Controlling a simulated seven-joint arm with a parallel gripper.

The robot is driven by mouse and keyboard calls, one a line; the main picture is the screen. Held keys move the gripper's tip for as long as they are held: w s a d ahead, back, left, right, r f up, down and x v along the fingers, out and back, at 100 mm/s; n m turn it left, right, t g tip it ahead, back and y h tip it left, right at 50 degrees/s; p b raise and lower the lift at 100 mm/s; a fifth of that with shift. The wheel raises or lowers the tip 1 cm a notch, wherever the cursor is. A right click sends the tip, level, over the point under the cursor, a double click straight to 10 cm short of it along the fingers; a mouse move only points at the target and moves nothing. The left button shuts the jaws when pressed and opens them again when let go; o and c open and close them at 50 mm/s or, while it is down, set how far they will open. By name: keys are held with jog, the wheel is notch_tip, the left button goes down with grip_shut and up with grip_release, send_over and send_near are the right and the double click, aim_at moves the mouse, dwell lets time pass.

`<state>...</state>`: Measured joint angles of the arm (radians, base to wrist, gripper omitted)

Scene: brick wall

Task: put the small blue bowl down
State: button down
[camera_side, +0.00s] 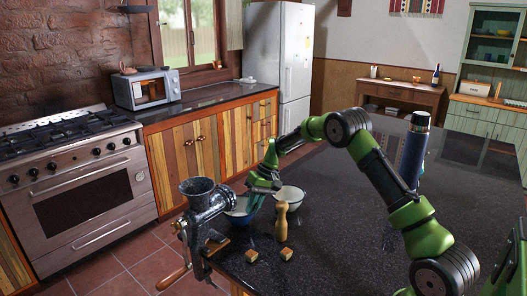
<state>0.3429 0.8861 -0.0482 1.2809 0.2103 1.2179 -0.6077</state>
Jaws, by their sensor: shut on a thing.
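The small blue bowl (240,217) is at the left end of the dark countertop, partly hidden behind the meat grinder (201,203). My gripper (257,196) reaches down to the bowl's right side and is shut on it. I cannot tell whether the bowl's base touches the counter.
A white bowl (291,197) stands just right of the blue bowl. A wooden pepper mill (281,221) stands in front of it. Two small wooden blocks lie near the front edge. A dark blue bottle (413,152) stands farther right. The counter's middle (340,220) is clear.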

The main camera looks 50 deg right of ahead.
jog(key=shift+w+a+f, duration=0.3)
jog(key=shift+a+f, duration=0.25)
jog(key=shift+f, duration=0.15)
jog(key=shift+f, duration=0.15)
jog(key=c, duration=1.3)
grip_release()
